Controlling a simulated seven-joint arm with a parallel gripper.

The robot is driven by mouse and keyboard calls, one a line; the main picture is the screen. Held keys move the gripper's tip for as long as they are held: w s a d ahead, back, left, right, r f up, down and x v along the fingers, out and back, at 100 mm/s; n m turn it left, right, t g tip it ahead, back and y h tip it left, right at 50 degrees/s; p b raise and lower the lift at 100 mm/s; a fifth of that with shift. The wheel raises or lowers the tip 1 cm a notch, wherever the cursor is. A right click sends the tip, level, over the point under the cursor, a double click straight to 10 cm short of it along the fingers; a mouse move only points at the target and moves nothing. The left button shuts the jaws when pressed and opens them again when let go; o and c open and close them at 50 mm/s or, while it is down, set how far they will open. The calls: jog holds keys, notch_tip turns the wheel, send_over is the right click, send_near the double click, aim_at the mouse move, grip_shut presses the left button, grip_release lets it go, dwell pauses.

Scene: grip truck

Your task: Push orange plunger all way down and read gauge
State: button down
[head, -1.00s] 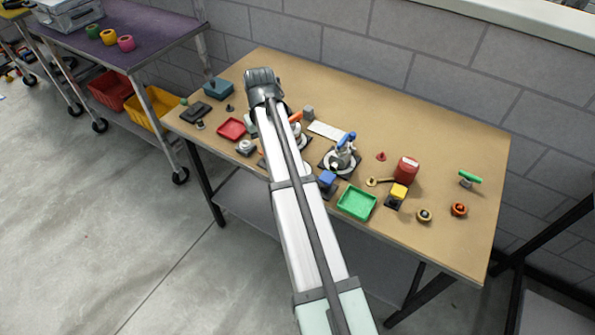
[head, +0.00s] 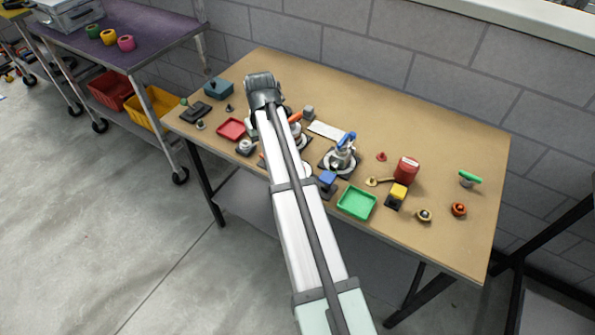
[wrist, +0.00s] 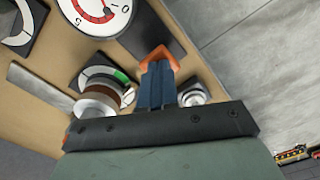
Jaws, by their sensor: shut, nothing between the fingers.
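An orange part (wrist: 160,58), likely the plunger's top, shows in the wrist view directly beyond my fingertips. My gripper (wrist: 157,70) is shut, with its two dark blue fingers side by side and overlapping the orange part in the picture. I cannot tell whether they touch it, or how far down it is. A round white gauge (wrist: 84,18) with a red arc and black numbers is cut off by the top edge of the wrist view. Its reading is not clear. In the head view my arm's end hides the fingers and the orange part.
A dial with a green segment (wrist: 104,77) and a brown ring sit left of my fingers. On the table (head: 440,150), a red tray (head: 231,129), a blue-handled device (head: 342,155) and a green tray (head: 356,203) stand around my arm. The table's back right is mostly clear.

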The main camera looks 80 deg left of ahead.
jog(key=shift+r, duration=0.1)
dwell(0.3)
jog(key=shift+r, duration=1.85)
jog(key=shift+r, duration=2.5)
